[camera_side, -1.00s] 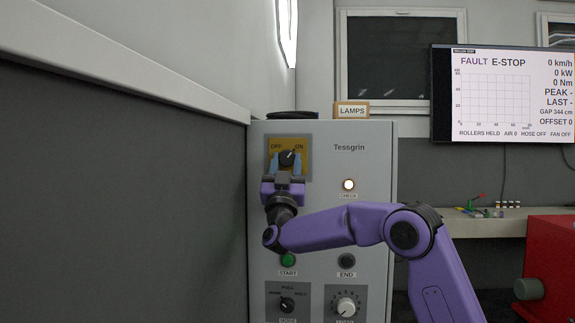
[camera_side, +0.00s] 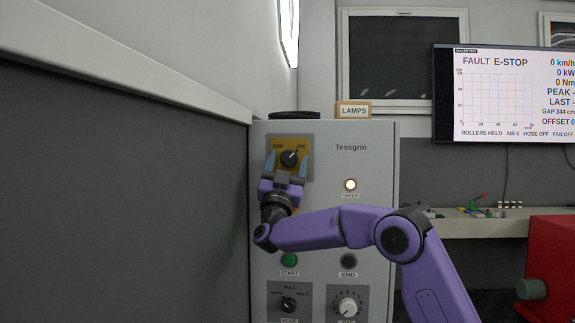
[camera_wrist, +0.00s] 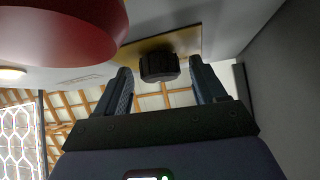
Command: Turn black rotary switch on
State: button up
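The black rotary switch (camera_side: 289,158) sits on a yellow plate marked OFF at left and ON at right, on the grey Tessgrin cabinet. Its white pointer mark leans to the upper right, towards ON. My gripper (camera_side: 287,164) is open in front of the plate, a blue finger to either side of the knob. In the wrist view the knob (camera_wrist: 159,67) shows between the two spread fingertips (camera_wrist: 160,74), with clear gaps on both sides. Nothing is held.
A large red rounded part (camera_wrist: 65,28) is close to the wrist camera at upper left. The CHECK lamp (camera_side: 350,185) glows. START (camera_side: 289,260) and END (camera_side: 348,261) buttons lie below. A grey wall (camera_side: 130,190) stands close at left. The screen (camera_side: 500,90) reads FAULT E-STOP.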

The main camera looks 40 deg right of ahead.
jog(key=v, duration=1.7)
jog(key=shift+f, duration=0.15)
jog(key=shift+s+a, duration=0.1)
